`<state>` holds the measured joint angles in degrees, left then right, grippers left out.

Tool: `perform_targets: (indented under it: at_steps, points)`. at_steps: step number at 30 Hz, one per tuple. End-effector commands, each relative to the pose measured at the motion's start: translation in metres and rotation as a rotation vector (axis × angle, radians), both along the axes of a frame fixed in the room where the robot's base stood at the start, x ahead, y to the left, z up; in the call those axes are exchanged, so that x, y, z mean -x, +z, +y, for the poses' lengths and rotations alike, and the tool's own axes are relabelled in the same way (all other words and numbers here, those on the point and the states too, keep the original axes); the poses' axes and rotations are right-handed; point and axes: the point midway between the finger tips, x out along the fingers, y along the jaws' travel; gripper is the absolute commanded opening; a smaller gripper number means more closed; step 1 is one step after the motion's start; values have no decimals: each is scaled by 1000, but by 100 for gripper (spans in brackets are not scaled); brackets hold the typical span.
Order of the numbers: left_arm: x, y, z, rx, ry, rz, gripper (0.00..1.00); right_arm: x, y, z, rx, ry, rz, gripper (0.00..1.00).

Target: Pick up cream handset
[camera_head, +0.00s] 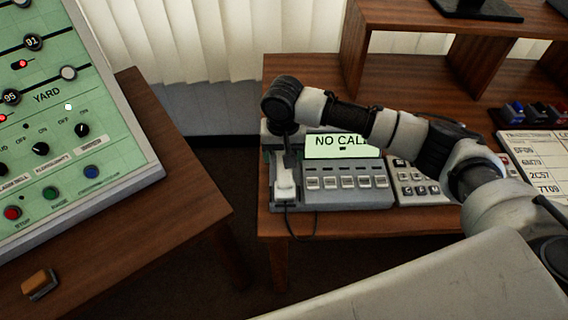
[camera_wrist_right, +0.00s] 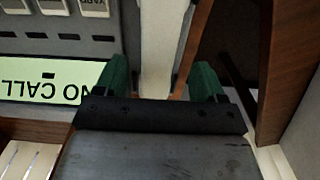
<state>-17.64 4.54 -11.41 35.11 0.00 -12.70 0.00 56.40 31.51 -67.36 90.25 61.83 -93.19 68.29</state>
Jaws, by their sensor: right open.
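The cream handset (camera_head: 285,186) lies in its cradle at the left end of the grey phone unit (camera_head: 348,194), on the wooden desk. In the right wrist view the handset (camera_wrist_right: 163,40) runs up from between two green fingertips. My right gripper (camera_head: 284,157) points down over the far part of the handset and hides it in the head view. In the right wrist view the gripper (camera_wrist_right: 162,80) is open, with a fingertip on each side of the handset and gaps visible. My left gripper is not in view.
A display reading "NO CALL" (camera_head: 342,147) and a row of keys belong to the phone unit. A keypad (camera_head: 411,182) stands to its right. A dark cord hangs over the desk's front edge. A green control panel (camera_head: 75,130) stands on another table at left.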

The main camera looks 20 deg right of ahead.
Motion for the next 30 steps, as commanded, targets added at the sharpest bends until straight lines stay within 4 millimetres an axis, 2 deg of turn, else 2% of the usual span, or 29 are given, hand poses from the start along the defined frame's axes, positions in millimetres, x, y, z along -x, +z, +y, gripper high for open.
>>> perform_targets:
  at_steps: [1, 5, 9, 15, 26, 27, 30]
  points:
    - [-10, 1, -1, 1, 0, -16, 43, 0, -9, -2, 3, -1, 3, 70]
    - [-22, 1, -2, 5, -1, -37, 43, 0, -27, -3, 2, 0, 1, 70]
    - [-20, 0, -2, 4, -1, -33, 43, 1, -35, -2, 1, 1, -1, 70]
    - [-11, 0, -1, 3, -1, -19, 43, 0, -35, -2, 0, 2, -1, 70]
    - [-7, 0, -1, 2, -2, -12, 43, 0, -35, -2, 0, 1, -1, 15]
    - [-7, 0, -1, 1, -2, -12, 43, 0, -35, -2, 0, 1, -1, 12]
    - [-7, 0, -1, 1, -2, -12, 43, 0, -34, -2, 0, 1, -1, 12]
